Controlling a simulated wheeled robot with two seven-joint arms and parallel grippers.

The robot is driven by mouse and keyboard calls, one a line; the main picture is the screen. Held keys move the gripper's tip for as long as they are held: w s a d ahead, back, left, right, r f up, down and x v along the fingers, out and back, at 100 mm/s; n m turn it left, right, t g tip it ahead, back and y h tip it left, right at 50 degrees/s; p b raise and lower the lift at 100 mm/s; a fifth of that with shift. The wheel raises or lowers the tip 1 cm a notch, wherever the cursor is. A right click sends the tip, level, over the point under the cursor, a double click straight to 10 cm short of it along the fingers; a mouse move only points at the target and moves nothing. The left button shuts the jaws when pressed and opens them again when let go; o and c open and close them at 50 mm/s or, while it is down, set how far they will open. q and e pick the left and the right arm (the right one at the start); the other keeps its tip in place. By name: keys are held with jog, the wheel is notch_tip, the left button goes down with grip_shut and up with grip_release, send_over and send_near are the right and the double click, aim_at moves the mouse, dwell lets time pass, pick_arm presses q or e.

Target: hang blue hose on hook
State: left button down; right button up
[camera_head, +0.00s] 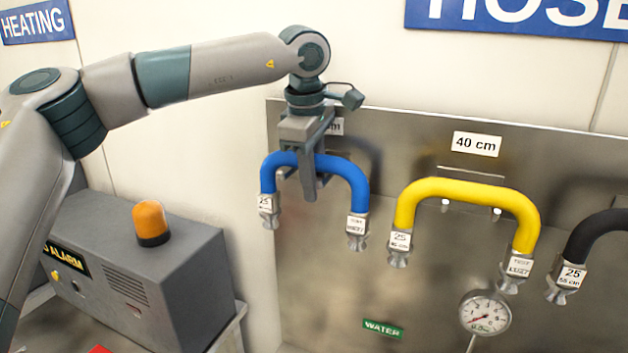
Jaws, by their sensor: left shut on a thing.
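The blue hose (346,171) is a short arch with metal end fittings and white tags. My left gripper (308,187) is shut on the top of its arch, left of the middle, and holds it in front of the metal panel (330,270). Both hose ends hang down, the right end lower than the left. The hook for the blue hose is hidden behind my gripper and the hose, so I cannot tell whether the hose touches it. A white label behind my gripper is mostly covered. My right gripper is not in view.
A yellow hose (470,190) hangs on pegs (496,213) under a "40 cm" label (477,144). A black hose (590,235) is at the right edge. A gauge (485,312) sits low on the panel. A grey alarm box (150,270) with an orange lamp (150,220) stands left.

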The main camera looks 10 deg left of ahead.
pick_arm(q)
jog(key=c, duration=1.4)
grip_release()
jog(key=shift+r, duration=0.1)
jog(key=s+r+b, duration=0.1)
jog(key=r, duration=0.4)
jog(key=s+r+b, duration=0.1)
jog(key=r+b, duration=0.1)
jog(key=r, duration=0.4)
jog(key=s+r+b, duration=0.1)
jog(key=r+b, duration=0.1)
jog(key=r, duration=0.4)
jog(key=shift+s+a, duration=0.25)
jog(key=shift+a, duration=0.05)
